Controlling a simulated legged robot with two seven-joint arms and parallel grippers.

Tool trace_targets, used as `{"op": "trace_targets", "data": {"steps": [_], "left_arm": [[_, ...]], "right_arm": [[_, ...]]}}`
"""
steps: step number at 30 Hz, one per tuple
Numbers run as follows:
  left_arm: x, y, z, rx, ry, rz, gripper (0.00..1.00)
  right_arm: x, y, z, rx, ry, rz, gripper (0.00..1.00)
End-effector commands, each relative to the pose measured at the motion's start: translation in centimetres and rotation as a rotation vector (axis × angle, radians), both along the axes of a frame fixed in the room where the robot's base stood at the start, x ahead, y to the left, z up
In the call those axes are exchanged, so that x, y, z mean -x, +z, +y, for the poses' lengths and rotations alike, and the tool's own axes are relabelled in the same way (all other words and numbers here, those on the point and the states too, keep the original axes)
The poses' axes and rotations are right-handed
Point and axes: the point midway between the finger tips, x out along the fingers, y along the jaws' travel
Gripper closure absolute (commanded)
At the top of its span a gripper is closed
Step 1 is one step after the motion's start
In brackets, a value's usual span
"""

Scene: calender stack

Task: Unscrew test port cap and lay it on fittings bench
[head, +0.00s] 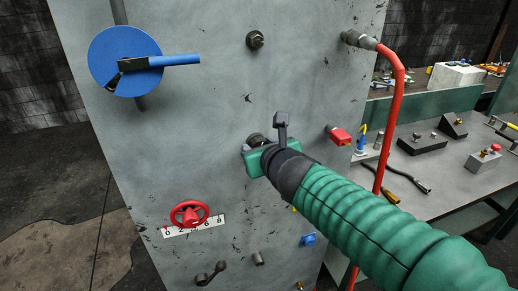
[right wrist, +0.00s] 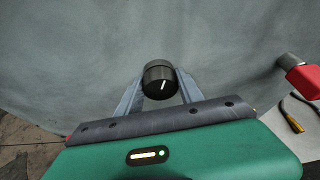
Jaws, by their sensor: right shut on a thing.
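In the head view the cap (head: 256,139) shows as a dark round end against the grey panel, partly hidden by my right gripper (head: 257,147). I cannot tell whether it is still threaded on its port. The fittings bench (head: 440,172) stands right of the panel, with a grey top. My left gripper is not in view.
The grey panel (head: 180,130) carries a blue disc with a handle (head: 125,62), a red handwheel (head: 189,214), a dark fitting (head: 255,39) and a red part (head: 339,135). A red hose (head: 390,120) hangs between panel and bench. Tools and blocks partly cover the bench.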

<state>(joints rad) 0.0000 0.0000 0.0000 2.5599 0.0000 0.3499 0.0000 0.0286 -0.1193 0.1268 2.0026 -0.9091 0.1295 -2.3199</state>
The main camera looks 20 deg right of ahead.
Motion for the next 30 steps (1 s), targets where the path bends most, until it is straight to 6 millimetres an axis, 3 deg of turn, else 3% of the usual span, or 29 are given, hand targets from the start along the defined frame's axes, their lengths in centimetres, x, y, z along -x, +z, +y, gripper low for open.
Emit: {"op": "trace_targets", "data": {"steps": [7,21,30], "left_arm": [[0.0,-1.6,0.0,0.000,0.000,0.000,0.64],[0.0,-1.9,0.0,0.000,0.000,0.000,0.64],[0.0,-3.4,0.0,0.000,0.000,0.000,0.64]], "right_arm": [[0.0,-0.5,0.0,0.105,-0.001,0.000,0.92],[0.0,-0.4,0.0,0.157,-0.001,-0.001,0.92],[0.0,-0.5,0.0,0.312,-0.002,-0.006,0.92]]}}
